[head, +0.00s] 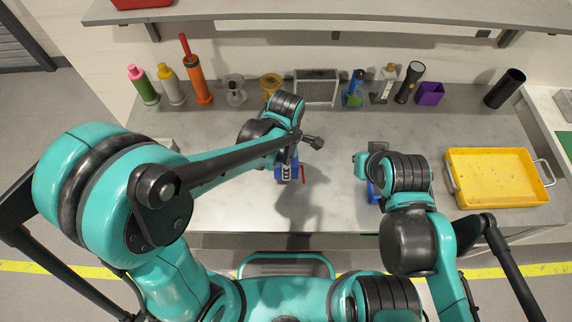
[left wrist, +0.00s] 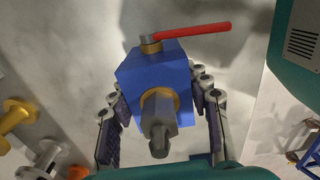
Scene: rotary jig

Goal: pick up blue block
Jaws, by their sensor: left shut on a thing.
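The blue block (left wrist: 155,72) has a red lever (left wrist: 193,30) on top, a brass collar and a grey stub facing the left wrist camera. My left gripper (left wrist: 160,95) is shut on it, with one finger along each side. In the head view the blue block (head: 286,174) shows only partly, below my left gripper (head: 290,158), over the middle of the grey table. The head view does not tell whether it touches the table.
Along the back of the grey table (head: 225,205) stand several bottles, a grey box (head: 316,88), a flashlight (head: 409,82), a purple cup (head: 430,94) and a black cylinder (head: 505,89). A yellow tray (head: 497,153) lies at the right. A blue thing (head: 374,192) shows beside my right arm.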

